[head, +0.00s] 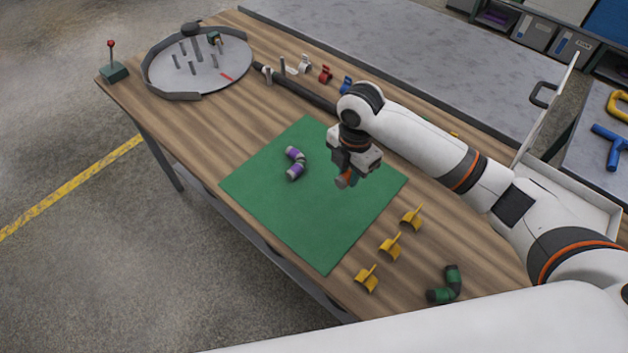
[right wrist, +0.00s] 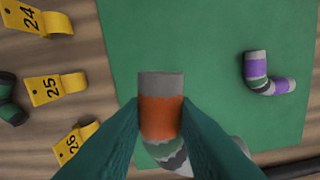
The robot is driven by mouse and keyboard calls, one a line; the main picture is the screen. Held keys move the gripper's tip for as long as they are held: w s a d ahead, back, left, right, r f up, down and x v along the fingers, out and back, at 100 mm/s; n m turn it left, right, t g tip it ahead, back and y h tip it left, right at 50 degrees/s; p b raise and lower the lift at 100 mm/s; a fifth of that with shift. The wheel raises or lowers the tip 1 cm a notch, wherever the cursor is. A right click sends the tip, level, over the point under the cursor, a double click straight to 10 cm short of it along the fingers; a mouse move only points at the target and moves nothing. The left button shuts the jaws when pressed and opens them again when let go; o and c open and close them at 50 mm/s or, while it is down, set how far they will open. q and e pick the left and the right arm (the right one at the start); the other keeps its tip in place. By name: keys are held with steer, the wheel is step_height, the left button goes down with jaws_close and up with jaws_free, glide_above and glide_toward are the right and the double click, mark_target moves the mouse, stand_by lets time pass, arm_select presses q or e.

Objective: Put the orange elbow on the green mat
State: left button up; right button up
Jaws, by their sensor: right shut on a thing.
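The orange elbow (head: 344,181) is in the jaws of my right gripper (head: 347,172), over the right part of the green mat (head: 300,225). In the right wrist view the elbow (right wrist: 161,112) has an orange band and a grey end between the two fingers (right wrist: 160,125); its far end is partly hidden. The mat (right wrist: 200,35) shows beneath it. I cannot tell for sure whether the elbow touches the mat. A purple elbow (head: 294,163) lies on the mat's upper left part. My left gripper is not in view.
Yellow numbered clips (head: 390,245) stand right of the mat, with a green elbow (head: 445,286) near the front edge. A round grey tray (head: 205,72) with upright pegs is at the far left. The mat's front part is clear.

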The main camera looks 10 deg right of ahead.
mark_target(343, 207)
steer(key=shift+f+n, duration=0.5)
steer(key=shift+n, duration=0.3)
step_height(343, 207, down, 10)
steer(key=shift+f+p, duration=0.1)
steer(key=shift+p, duration=0.5)
steer(key=o, duration=1)
steer(key=shift+f, duration=0.1)
step_height(343, 207, up, 12)
steer(key=shift+r+b, duration=0.2)
steer(key=shift+b, duration=0.25)
